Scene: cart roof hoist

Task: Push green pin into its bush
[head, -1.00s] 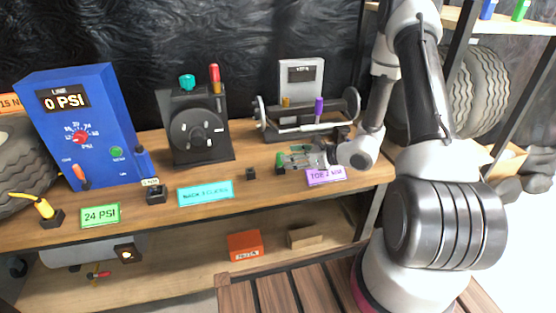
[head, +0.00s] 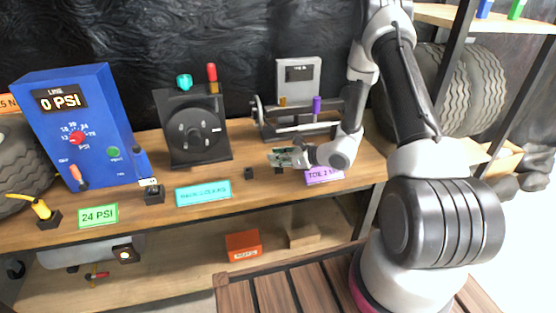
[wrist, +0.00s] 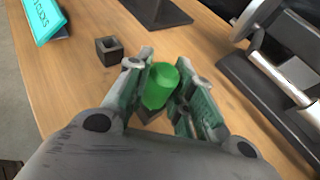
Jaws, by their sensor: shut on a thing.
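The green pin (wrist: 160,85) stands between the two fingers of my gripper (wrist: 163,72) in the wrist view. My gripper is shut on it. Below the pin is a dark block, mostly hidden by the pin and fingers; I cannot tell how far the pin sits in it. A small black block with a square opening (wrist: 109,49) stands apart on the bench, to the left of the gripper; its opening looks empty. In the head view my gripper (head: 275,156) is low over the bench, and the small black block (head: 249,173) is left of it. The pin is hidden there by the fingers.
The wooden bench (head: 130,208) also carries a toe gauge (head: 296,130) with a purple pin behind my gripper, a black dial unit (head: 192,135), and a blue pressure box (head: 75,125). Label plates (head: 203,194) line the front edge.

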